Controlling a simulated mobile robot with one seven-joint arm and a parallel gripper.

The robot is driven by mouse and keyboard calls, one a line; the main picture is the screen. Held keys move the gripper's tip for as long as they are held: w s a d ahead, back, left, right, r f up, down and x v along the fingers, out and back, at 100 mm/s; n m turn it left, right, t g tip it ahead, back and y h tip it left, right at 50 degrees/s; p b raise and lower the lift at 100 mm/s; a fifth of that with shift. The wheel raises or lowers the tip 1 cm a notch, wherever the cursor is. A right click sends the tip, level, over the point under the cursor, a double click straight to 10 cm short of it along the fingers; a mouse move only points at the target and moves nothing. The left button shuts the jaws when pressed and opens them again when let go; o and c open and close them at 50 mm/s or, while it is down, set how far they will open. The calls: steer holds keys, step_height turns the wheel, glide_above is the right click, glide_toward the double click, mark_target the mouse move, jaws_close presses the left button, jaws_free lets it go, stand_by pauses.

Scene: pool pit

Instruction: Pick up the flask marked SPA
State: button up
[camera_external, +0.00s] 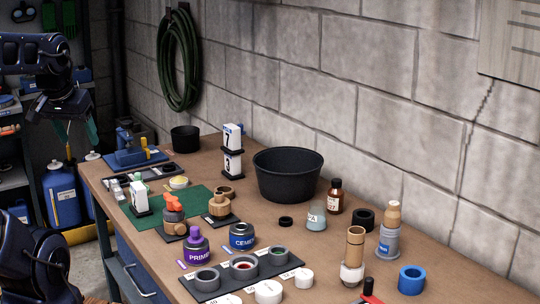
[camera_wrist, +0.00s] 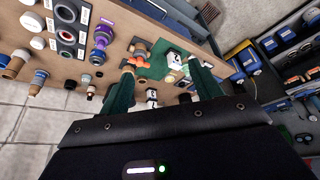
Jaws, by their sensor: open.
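The flask (camera_external: 316,217) is a small squat pale blue-grey jar with a white label on which only "PA" reads clearly. It stands upright on the bench, right of the black tub, in the external view. A brown bottle (camera_external: 335,197) stands close behind it to the right. In the wrist view the flask is too small to make out surely. My gripper (camera_external: 74,128) hangs at the far left in the external view, well away from the flask. Its green fingers are apart and empty in the wrist view (camera_wrist: 160,68).
A black tub (camera_external: 288,175) stands behind the flask. A black ring (camera_external: 286,222) lies left of it and a black cup (camera_external: 363,219) stands to its right. A grey bottle (camera_external: 389,238), a tan-and-white bottle (camera_external: 353,256) and a socket tray (camera_external: 240,280) are nearer. A block wall (camera_external: 400,130) backs the bench.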

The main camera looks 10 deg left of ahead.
steer(key=shift+o, duration=0.9)
steer(key=shift+w, duration=0.1)
